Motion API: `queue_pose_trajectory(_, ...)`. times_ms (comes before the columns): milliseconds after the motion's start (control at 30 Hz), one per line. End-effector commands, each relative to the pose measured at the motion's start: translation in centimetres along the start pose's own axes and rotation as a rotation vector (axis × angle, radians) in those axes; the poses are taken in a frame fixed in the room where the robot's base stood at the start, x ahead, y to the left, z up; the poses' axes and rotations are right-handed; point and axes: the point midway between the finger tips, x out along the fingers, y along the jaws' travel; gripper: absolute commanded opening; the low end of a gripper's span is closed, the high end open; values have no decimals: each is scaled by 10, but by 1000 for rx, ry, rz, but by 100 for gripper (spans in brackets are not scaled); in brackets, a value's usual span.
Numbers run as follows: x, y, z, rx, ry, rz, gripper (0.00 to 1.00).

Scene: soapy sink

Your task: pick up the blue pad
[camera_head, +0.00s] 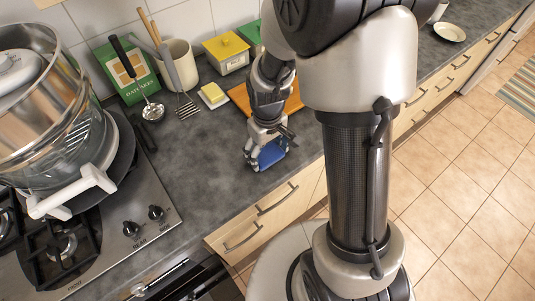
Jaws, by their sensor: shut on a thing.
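The blue pad (270,155) is at the front part of the dark grey counter, near its edge above the drawers. My gripper (265,148) is shut on the pad, reaching down to it from above. The fingers show on both sides of the pad and partly cover it. I cannot tell whether the pad touches the counter or is a little above it.
Behind my gripper are an orange board (240,98), a yellow box (226,52), and a small dish with a pale yellow block (213,94). A ladle (151,108), a utensil crock (180,66) and a stove with a large pot (45,110) are left. Counter left of the pad is clear.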

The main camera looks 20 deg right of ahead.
Motion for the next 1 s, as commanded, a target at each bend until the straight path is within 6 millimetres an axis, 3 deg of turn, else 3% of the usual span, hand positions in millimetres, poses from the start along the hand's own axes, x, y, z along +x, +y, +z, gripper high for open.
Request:
queue_pose_trajectory(133,0,0,0,0,0,0,56)
queue_pose_trajectory(367,-2,0,0,0,0,0,55)
queue_pose_trajectory(567,-18,0,-1,0,3,1,55)
queue_pose_trajectory(767,-62,0,-1,0,5,2,55)
queue_pose_trajectory(1000,-134,0,-1,0,7,2,55)
